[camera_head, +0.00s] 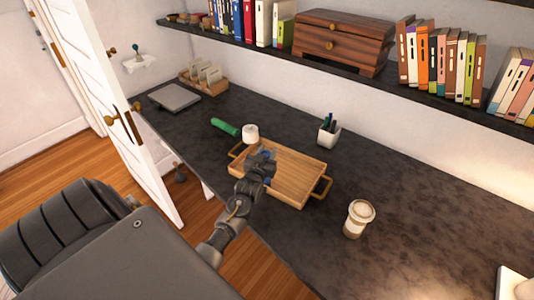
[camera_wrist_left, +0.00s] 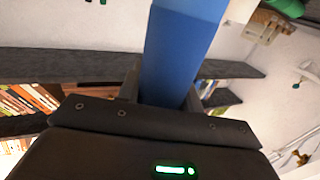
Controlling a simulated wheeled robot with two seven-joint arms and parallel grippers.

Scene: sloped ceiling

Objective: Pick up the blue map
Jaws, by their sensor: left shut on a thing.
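The blue map (camera_wrist_left: 180,50) shows large and close in the left wrist view, rising as a flat-sided blue length from between my left fingers. In the head view only small blue parts of it (camera_head: 268,154) show around my left gripper (camera_head: 262,165). That gripper is shut on the map, over the left part of the wooden tray (camera_head: 302,178). The gripper and wrist hide most of the map in the head view. I cannot tell whether the map touches the tray. My right gripper is in neither view.
A white cylindrical thing (camera_head: 251,134) is close behind my left gripper, with a green roll (camera_head: 224,127) beside it. A pen cup (camera_head: 328,134) and a lidded coffee cup (camera_head: 358,218) stand on the dark desk (camera_head: 425,205). A bookshelf (camera_head: 375,78) runs above. The desk's right part is mostly clear.

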